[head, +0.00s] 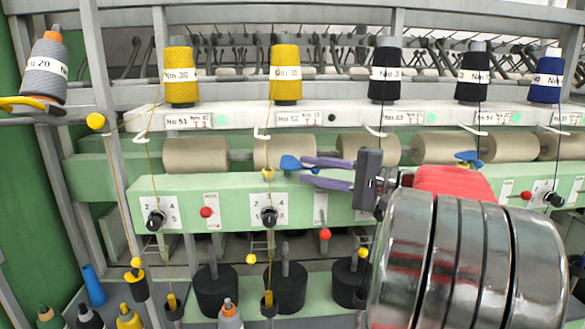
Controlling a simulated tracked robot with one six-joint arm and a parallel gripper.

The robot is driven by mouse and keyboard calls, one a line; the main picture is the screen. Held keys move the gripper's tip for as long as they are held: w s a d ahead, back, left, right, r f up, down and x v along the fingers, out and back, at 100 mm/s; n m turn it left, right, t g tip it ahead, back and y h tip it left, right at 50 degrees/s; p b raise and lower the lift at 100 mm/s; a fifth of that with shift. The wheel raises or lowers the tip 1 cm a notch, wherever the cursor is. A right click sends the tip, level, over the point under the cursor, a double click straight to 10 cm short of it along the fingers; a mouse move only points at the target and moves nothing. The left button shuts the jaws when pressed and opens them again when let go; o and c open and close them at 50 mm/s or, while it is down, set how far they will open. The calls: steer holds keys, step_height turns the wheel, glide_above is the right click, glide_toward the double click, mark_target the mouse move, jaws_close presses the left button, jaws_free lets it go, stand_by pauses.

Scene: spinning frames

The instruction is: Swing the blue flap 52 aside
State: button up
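The blue flap (290,162) is at the middle station, under the label plate that reads 52 (297,118), in front of a beige roller. A yellow knob (268,173) sits just below its left end. My gripper (303,171) comes in from the right with two purple fingers, one above the other, and a gap between them. The fingertips are right at the flap's right end, which reaches toward the gap. I cannot tell whether they touch it. The gripper is open, with nothing clearly clamped.
Another blue flap (468,157) is at the station to the right, behind my arm. A yellow thread runs down by the black dial (269,216). The green rail (180,190) lies close below the fingers. Yellow and dark spools stand on the shelf above.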

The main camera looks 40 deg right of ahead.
mark_target(294, 166)
steer(key=shift+x, duration=2.45)
steer(key=shift+c, duration=0.2)
steer(key=shift+f, duration=0.1)
jaws_close()
